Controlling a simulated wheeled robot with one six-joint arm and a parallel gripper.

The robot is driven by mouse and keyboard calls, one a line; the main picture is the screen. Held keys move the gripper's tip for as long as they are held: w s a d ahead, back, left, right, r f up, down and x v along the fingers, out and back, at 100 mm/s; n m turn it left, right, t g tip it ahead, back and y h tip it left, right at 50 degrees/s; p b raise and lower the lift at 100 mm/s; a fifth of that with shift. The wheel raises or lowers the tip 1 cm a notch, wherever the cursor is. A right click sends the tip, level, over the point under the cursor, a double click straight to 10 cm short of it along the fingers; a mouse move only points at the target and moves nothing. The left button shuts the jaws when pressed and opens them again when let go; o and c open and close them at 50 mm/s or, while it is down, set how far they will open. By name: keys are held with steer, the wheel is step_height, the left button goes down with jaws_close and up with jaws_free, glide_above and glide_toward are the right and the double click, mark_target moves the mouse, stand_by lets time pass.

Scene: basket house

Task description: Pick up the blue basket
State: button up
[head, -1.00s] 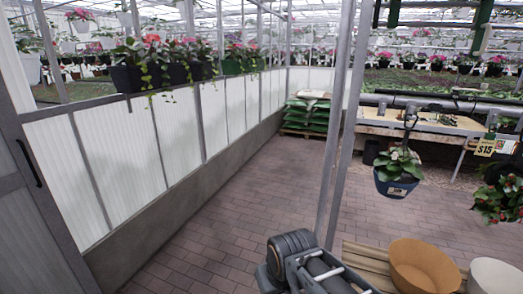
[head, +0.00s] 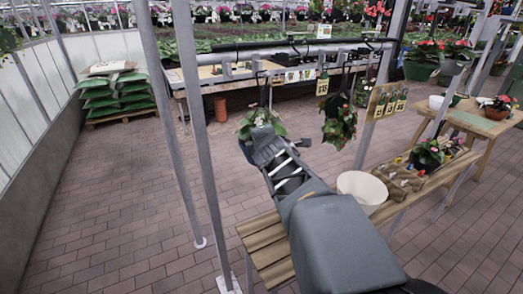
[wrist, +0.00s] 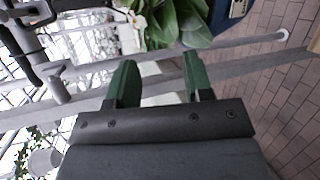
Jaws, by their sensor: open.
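The blue basket (wrist: 238,9) shows in part at the top of the wrist view, beside the green leaves and white flowers of its plant (wrist: 172,20). In the head view the plant (head: 258,121) hangs in the middle, and my gripper and arm hide most of the basket below it. My gripper (wrist: 158,68) is open, its two green fingers apart and pointing toward the plant. Nothing is held between the fingers. The leaves lie just beyond the fingertips; I cannot tell whether they touch.
A metal post (head: 196,130) stands left of my arm. A wooden bench (head: 265,244) with a white bowl (head: 360,188) is below and right. Another hanging plant (head: 339,127) is close on the right.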

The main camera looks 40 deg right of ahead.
mark_target(263, 101)
steer(key=d+r+n+t+y, duration=0.45)
steer(key=d+r+n, duration=0.2)
steer(key=n, duration=1.25)
steer(key=shift+h, duration=0.35)
steer(key=w, duration=0.2)
steer(key=w+d, duration=0.1)
steer(key=w, duration=0.4)
steer(key=shift+w+d+f+p, duration=0.15)
steer(key=shift+w+f+p, duration=0.05)
steer(key=shift+w+p, duration=0.2)
steer(key=shift+w+d+r+p, duration=0.1)
steer(key=shift+w+p, duration=0.25)
steer(key=shift+w, duration=0.25)
steer(key=shift+w+d+p, duration=0.2)
steer(key=shift+w+p, duration=0.15)
steer(key=shift+w, duration=0.7)
steer(key=shift+w+d+p, duration=0.15)
steer(key=shift+w+p, duration=0.15)
steer(key=shift+w, duration=0.7)
steer(key=shift+c, duration=0.4)
jaws_close()
